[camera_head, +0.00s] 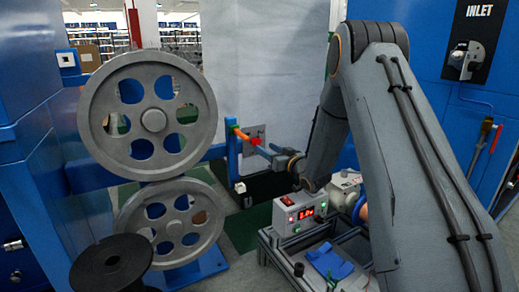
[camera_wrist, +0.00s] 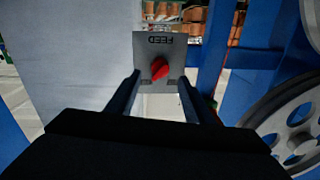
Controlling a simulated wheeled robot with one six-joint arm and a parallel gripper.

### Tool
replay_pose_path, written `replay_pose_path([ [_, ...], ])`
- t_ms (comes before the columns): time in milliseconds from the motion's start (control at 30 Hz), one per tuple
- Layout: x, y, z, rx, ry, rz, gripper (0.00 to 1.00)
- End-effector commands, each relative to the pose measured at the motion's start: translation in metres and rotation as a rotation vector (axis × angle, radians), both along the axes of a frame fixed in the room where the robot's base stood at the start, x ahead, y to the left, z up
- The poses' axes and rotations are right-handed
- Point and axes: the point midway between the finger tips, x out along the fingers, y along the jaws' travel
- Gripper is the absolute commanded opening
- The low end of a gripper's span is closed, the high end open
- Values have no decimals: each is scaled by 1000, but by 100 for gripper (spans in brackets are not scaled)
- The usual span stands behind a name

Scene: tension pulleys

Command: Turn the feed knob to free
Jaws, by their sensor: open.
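The feed knob (camera_wrist: 160,69) is red and sits on a grey plate (camera_wrist: 158,46) marked FEED, in the upper middle of the wrist view. My gripper (camera_wrist: 160,78) is open, with one dark finger on each side of the knob in the picture. The fingertips reach the lower part of the plate in that view. No contact with the knob is visible. I cannot tell which setting the knob points at.
Two grey spoked pulleys (camera_head: 153,119) (camera_head: 172,222) stand left of the plate. A black spool (camera_head: 110,262) is in front of them. A blue post (camera_head: 232,150) stands beside the plate. A box with a red display (camera_head: 300,211) sits below my arm. An INLET panel (camera_head: 471,40) is at the right.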

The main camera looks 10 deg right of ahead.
Motion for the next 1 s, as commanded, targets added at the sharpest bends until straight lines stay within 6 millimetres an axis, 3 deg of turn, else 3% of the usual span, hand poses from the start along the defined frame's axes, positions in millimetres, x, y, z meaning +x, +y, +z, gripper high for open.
replay_pose_path([
  [333, 45, 18, -2, -1, 1, -1, 47],
  [733, 52, 21, -1, -1, 2, -2, 47],
  [1000, 52, 21, -1, -1, 2, -1, 6],
])
